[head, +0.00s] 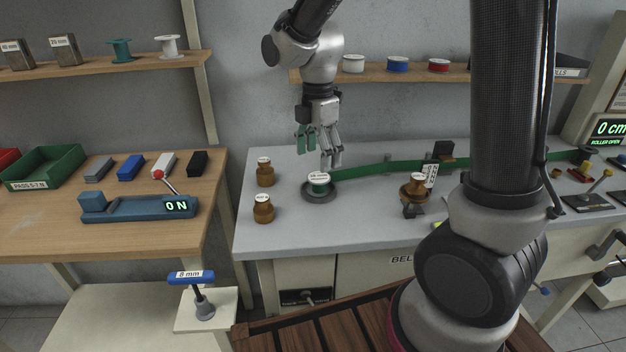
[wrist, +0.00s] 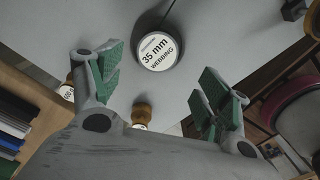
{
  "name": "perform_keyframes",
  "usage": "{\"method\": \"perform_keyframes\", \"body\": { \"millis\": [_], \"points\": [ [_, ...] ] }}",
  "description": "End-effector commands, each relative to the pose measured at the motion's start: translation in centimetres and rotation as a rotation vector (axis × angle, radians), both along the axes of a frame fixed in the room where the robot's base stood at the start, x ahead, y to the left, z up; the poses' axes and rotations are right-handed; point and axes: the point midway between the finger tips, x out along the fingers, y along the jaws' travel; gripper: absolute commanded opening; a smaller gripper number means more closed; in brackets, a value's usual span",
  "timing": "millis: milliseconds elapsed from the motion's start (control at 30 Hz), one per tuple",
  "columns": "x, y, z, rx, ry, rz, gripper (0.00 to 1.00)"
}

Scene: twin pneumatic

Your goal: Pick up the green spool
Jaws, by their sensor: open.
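A small green spool (head: 319,180) with a white top label sits on a dark round base on the grey bench, with a green webbing strip running right from it. In the wrist view its label (wrist: 158,50) reads "35 mm WEBBING". My gripper (head: 320,150) points down just above the spool, open and empty. In the wrist view the spool shows beyond the green-padded fingertips (wrist: 160,78), roughly centred between them; I see no contact. A second green spool (head: 121,50), teal in tone, stands on the left wall shelf, far from my gripper.
Two brass weights (head: 264,208) stand left of the spool. A brass piece with a tag (head: 414,188) stands to the right, near the green strip (head: 390,168). The right shelf (head: 420,76) with white, blue and red spools is behind. The bench front is clear.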

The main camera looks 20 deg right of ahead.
Motion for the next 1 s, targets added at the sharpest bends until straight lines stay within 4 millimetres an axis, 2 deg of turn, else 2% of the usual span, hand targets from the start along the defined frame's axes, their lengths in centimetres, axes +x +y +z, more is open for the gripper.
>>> {"method": "perform_keyframes", "body": {
  "millis": [200,367,567,800,1000],
  "points": [
    [0.4,0.1,0.1,0.008,-0.013,0.216,0.77],
    [0.4,0.1,-0.4,0.008,-0.013,0.290,0.77],
    [0.3,0.1,-2.8,0.008,-0.012,0.294,0.77],
    [0.1,-0.1,-6.5,0.007,-0.011,0.293,0.77],
    [0.2,0.0,-7.7,0.008,-0.014,0.292,0.77]
  ]
}}
